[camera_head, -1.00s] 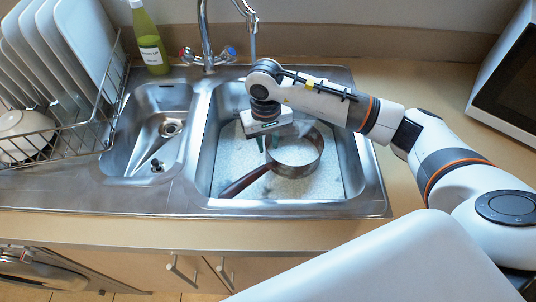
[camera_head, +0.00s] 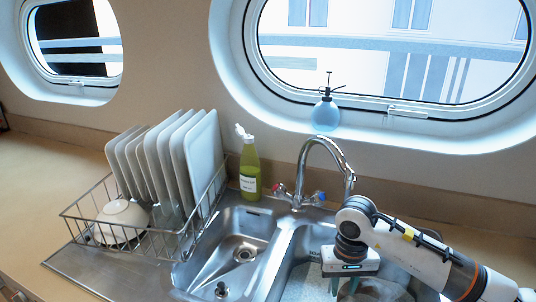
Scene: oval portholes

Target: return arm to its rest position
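My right arm comes in from the lower right. Its gripper (camera_head: 344,288) points down over the right sink basin, just right of the tap. Its two dark green fingers are apart with nothing seen between them, though their tips are near the bottom edge of the view. My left gripper is not in view.
The tap (camera_head: 344,160) rises close behind my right gripper. A green soap bottle (camera_head: 250,170) stands left of it. A dish rack (camera_head: 82,240) with plates and a bowl (camera_head: 121,221) is further left. A blue spray bottle (camera_head: 326,113) stands by the porthole (camera_head: 395,100).

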